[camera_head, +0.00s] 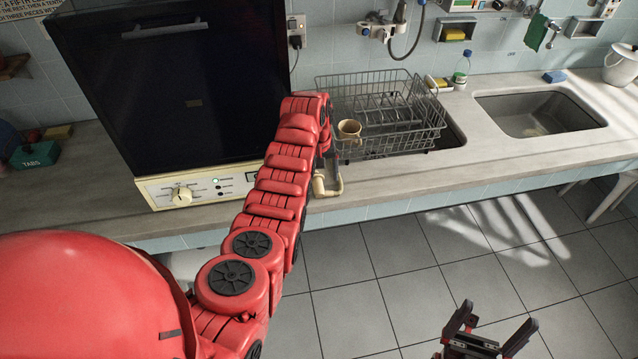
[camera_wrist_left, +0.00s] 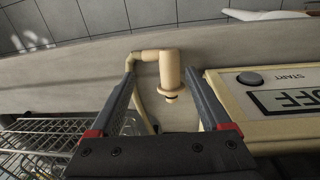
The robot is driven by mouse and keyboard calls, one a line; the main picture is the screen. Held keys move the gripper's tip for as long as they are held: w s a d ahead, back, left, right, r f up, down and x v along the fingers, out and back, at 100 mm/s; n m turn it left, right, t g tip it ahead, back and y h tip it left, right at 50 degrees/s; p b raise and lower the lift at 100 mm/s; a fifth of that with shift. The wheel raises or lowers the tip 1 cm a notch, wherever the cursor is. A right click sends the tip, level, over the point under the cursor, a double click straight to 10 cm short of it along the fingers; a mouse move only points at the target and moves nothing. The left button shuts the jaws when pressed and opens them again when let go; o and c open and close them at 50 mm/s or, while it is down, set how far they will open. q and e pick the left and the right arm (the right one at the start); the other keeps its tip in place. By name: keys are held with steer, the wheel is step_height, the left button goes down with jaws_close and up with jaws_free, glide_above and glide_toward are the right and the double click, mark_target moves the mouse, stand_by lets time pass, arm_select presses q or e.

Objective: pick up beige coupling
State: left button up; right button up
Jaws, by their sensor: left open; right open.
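The beige coupling (camera_head: 330,187), a short elbow-shaped pipe piece, lies on the counter near its front edge, between the dishwasher-like machine and the dish rack. In the left wrist view the coupling (camera_wrist_left: 170,68) shows its thick cylinder and a thinner bent arm to the left. My left gripper (camera_wrist_left: 163,80) is open, with its fingers pointing at the coupling and one on either side of its near part; contact cannot be told. In the head view my left arm partly hides this gripper. My right gripper (camera_head: 497,320) is open and empty above the floor at lower right.
The black-fronted machine (camera_head: 185,90) with a cream control panel stands left of the coupling, its panel close to a finger. A wire dish rack (camera_head: 400,115) holding a beige cup (camera_head: 349,130) stands to the right. A sink (camera_head: 540,113) is farther right.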

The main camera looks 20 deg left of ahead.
mark_target(320, 184)
arm_select(q)
steer(key=shift+w+f+p, duration=0.1)
steer(key=shift+f+p, duration=0.45)
steer(key=shift+f, duration=0.7)
steer(key=shift+w+d+f+b, duration=0.1)
steer(key=shift+f+b, duration=0.65)
steer(key=shift+f, duration=0.65)
steer(key=shift+r, duration=0.1)
steer(key=c, duration=1.1)
steer(key=shift+r, duration=0.1)
